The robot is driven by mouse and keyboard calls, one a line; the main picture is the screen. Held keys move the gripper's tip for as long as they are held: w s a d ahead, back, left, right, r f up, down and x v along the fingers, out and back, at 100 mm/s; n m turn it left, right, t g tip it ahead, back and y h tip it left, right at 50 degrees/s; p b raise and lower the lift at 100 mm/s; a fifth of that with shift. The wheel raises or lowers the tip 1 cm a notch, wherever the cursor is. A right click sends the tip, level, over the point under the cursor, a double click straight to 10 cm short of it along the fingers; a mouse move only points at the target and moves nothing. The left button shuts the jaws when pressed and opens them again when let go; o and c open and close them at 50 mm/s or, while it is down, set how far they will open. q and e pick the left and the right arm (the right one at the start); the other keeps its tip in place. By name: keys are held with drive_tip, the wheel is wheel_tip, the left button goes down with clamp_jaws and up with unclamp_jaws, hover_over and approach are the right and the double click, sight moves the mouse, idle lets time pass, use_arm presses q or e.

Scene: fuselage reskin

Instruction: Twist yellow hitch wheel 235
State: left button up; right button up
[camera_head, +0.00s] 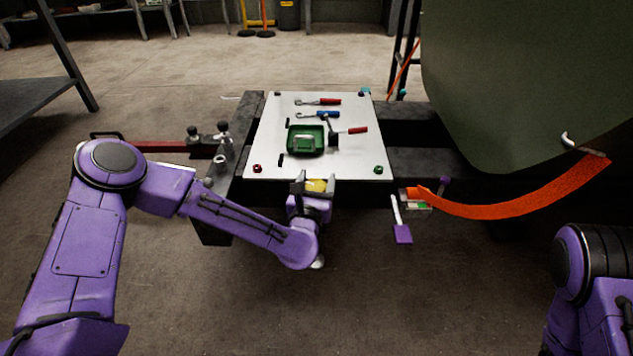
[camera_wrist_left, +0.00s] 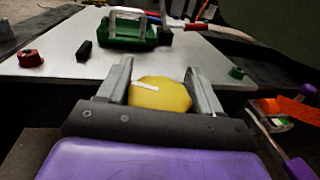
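The yellow hitch wheel (camera_head: 317,186) is at the front edge of the white board, partly hidden by my left gripper. In the left wrist view the yellow wheel (camera_wrist_left: 160,95) is a round disc with a white mark across its upper left. My left gripper (camera_head: 317,180) has its two fingers on either side of the wheel. In the left wrist view the left gripper (camera_wrist_left: 158,85) shows a gap between the right finger and the wheel; the left finger is close to the wheel's edge. My right arm shows at the lower right, with its gripper out of view.
The white board (camera_head: 270,130) carries a green tray (camera_head: 306,140), wrenches with red and blue handles (camera_head: 318,114), a red knob (camera_head: 257,168) and a green knob (camera_head: 379,170). An orange strap (camera_head: 520,205) hangs at the right under the large green body (camera_head: 520,80).

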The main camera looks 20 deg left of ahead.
use_arm(q)
drive_tip(key=shift+c, duration=1.4)
drive_tip(key=shift+h, duration=0.3)
use_arm(e)
drive_tip(key=shift+a+r, duration=0.1)
